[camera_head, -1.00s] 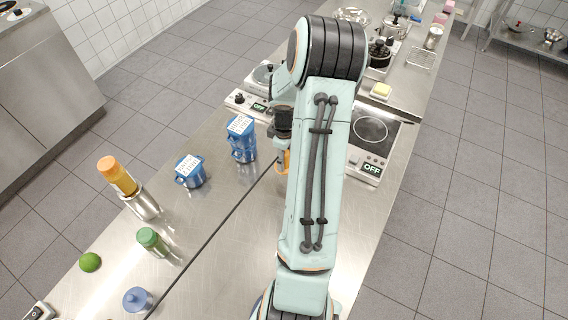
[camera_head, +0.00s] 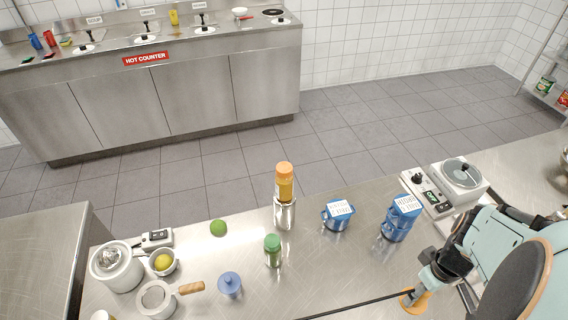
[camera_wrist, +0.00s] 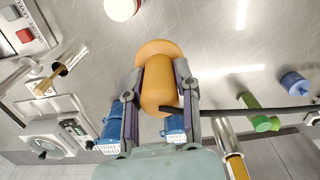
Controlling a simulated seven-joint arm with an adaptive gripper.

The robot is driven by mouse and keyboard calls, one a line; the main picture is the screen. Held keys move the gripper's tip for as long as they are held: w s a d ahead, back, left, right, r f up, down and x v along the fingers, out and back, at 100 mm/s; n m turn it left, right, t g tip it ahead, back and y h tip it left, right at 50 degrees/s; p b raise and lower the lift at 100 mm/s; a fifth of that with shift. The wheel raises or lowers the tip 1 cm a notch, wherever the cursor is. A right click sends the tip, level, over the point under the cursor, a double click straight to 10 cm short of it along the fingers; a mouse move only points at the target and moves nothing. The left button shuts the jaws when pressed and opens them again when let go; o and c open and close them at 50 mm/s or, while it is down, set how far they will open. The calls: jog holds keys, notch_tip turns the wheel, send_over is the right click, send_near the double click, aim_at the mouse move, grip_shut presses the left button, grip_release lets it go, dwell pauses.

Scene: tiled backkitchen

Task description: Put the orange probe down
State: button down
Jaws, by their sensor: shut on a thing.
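The orange probe (camera_wrist: 158,85) sits between the two fingers of my gripper (camera_wrist: 158,100) in the wrist view. It has a wide round flange at its far end, and a black cable (camera_wrist: 250,110) runs off to the right. In the head view my gripper (camera_head: 425,283) is at the lower right, pointing down, shut on the probe, whose orange flange (camera_head: 415,303) shows low over the steel counter (camera_head: 345,270). The cable stretches left from it. I cannot tell whether the flange touches the counter.
Blue labelled mugs (camera_head: 400,222) stand stacked behind my gripper, and a single blue mug (camera_head: 338,215) is left of them. A hot plate (camera_head: 460,175) is behind right. A green-lidded jar (camera_head: 272,250) and a steel cup (camera_head: 285,214) stand left. Counter between is clear.

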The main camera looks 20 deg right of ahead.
jog(key=w+a, duration=0.4)
jog(key=w, duration=0.4)
jog(key=w+a, duration=0.4)
jog(key=w, duration=0.4)
jog(key=w+a+m, duration=0.1)
jog(key=w+a, duration=0.3)
jog(key=a, duration=0.3)
jog(key=w+a+m, duration=0.1)
jog(key=w+a, duration=0.3)
jog(key=a, duration=0.3)
jog(key=s+a+f+m, duration=0.1)
jog(key=s+a, duration=0.1)
jog(key=a, duration=1.1)
jog(key=s+a+f, duration=0.1)
jog(key=s+a, duration=0.2)
jog(key=a, duration=0.9)
jog(key=s+a+f, duration=0.1)
jog(key=s+a, duration=0.7)
jog(key=a, duration=0.3)
jog(key=shift+m, duration=0.4)
jog(key=shift+s+f, duration=0.15)
jog(key=shift+f, duration=4.75)
jog(key=shift+f, duration=0.15)
